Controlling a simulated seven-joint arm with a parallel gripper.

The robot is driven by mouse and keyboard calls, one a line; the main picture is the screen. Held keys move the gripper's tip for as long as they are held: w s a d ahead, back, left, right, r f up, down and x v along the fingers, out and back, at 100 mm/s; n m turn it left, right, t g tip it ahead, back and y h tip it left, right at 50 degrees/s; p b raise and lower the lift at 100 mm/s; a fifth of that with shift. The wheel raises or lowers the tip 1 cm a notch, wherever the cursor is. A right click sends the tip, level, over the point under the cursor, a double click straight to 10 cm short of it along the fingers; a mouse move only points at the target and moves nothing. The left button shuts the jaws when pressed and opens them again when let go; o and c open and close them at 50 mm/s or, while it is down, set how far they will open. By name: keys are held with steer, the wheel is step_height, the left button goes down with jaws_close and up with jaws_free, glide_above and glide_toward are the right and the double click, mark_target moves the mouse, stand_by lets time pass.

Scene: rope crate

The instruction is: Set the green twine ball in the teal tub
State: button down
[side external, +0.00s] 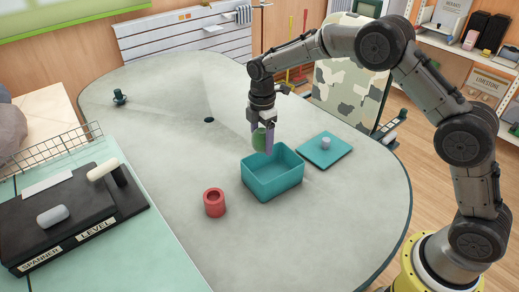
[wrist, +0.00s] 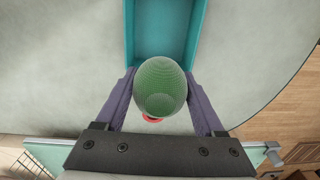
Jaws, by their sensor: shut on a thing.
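The green twine ball (wrist: 160,84) is between the two purple fingers of my gripper (wrist: 160,102), which is shut on it. In the side external view the ball (side external: 259,139) shows partly behind a finger of my gripper (side external: 263,142). The teal tub (side external: 273,185) is open and stands on the grey table. My gripper holds the ball above the tub's far left side. In the wrist view the tub (wrist: 131,35) lies at the top, beyond the ball. The ball hides part of the tub there.
A red ring-shaped piece (side external: 214,203) stands left of the tub. A small dark green object (side external: 119,97) stands far left. The table's middle left is clear.

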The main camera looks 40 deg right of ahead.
steer(key=shift+d, duration=0.15)
glide_toward(262, 177)
steer(key=shift+s+a+f, duration=0.35)
steer(key=shift+s+f, duration=0.05)
steer(key=shift+f, duration=0.5)
steer(key=shift+s+a+f, duration=0.3)
steer(key=shift+s+f, duration=0.15)
steer(key=shift+f, duration=0.5)
steer(key=shift+s+a+f, duration=0.35)
steer(key=shift+s+f, duration=0.05)
steer(key=shift+f, duration=0.5)
steer(key=shift+f, duration=0.45)
jaws_free()
step_height(262, 177, up, 14)
steer(key=shift+f, duration=0.15)
